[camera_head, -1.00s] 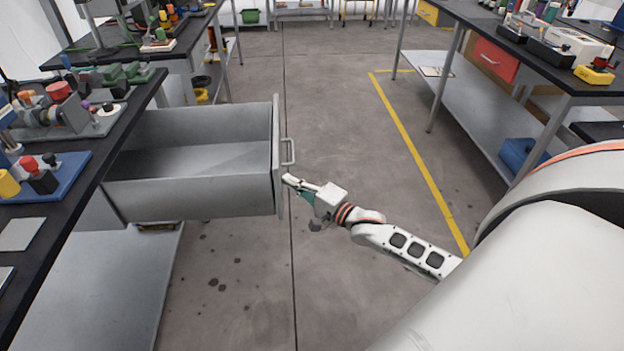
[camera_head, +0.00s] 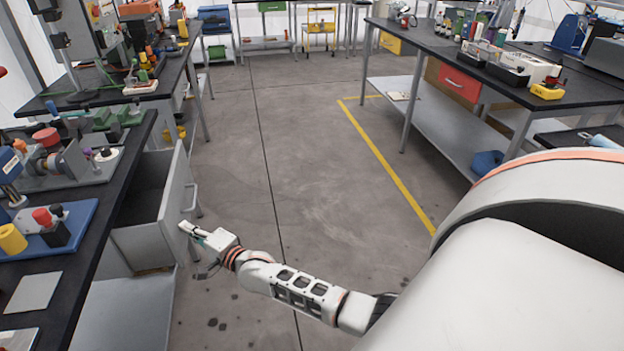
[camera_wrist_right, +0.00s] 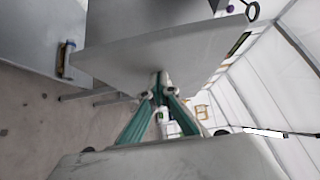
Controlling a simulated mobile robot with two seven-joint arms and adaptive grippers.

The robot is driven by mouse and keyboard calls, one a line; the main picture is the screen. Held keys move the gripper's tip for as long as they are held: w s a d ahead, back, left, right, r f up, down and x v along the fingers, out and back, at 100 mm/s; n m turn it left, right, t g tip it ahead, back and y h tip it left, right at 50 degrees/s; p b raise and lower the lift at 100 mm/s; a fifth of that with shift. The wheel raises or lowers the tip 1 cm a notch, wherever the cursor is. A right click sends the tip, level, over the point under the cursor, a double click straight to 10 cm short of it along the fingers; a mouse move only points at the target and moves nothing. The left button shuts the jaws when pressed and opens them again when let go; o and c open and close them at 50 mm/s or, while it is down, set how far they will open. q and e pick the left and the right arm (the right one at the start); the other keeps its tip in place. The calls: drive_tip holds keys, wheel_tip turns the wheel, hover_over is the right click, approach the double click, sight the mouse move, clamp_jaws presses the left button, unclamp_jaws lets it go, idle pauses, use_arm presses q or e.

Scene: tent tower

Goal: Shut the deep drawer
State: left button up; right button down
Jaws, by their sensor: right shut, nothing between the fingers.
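The deep drawer (camera_head: 139,245) is a grey metal drawer under the black bench at the left in the head view. It stands partly open, its front panel (camera_head: 178,208) sticking out past the bench edge, with a handle (camera_head: 194,200) on its outer face. My right gripper (camera_head: 183,228) is shut and empty, its fingertips at the drawer's front. In the right wrist view the closed fingertips (camera_wrist_right: 158,78) meet the grey front panel (camera_wrist_right: 165,52) and seem to touch it. My left gripper is not in view.
The black bench top (camera_head: 88,225) holds a blue tray (camera_head: 50,232) and several tools. A lower shelf (camera_head: 125,310) lies beneath the drawer. Open concrete floor (camera_head: 320,190) fills the middle. Another bench (camera_head: 490,75) with a red drawer (camera_head: 459,82) stands at the right.

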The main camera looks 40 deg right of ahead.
drive_tip(key=w+a+b, duration=0.1)
drive_tip(key=w+a, duration=0.1)
drive_tip(key=a, duration=0.1)
drive_tip(key=w+a+b, duration=0.1)
drive_tip(key=w+a, duration=0.1)
drive_tip(key=a, duration=0.2)
drive_tip(key=w+a+b, duration=0.1)
drive_tip(key=w+a, duration=0.1)
drive_tip(key=a, duration=0.1)
drive_tip(key=shift+w+a+f, duration=0.15)
drive_tip(key=shift+f, duration=0.1)
drive_tip(key=shift+w+a+r, duration=0.15)
drive_tip(key=shift+w+a, duration=0.15)
drive_tip(key=shift+a, duration=0.15)
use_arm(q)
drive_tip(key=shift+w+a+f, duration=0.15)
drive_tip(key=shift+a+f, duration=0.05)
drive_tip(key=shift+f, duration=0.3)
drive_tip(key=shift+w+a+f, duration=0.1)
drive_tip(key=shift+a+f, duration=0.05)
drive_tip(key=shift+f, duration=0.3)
use_arm(e)
drive_tip(key=shift+r, duration=0.15)
drive_tip(key=shift+a+r, duration=0.1)
drive_tip(key=shift+a, duration=0.05)
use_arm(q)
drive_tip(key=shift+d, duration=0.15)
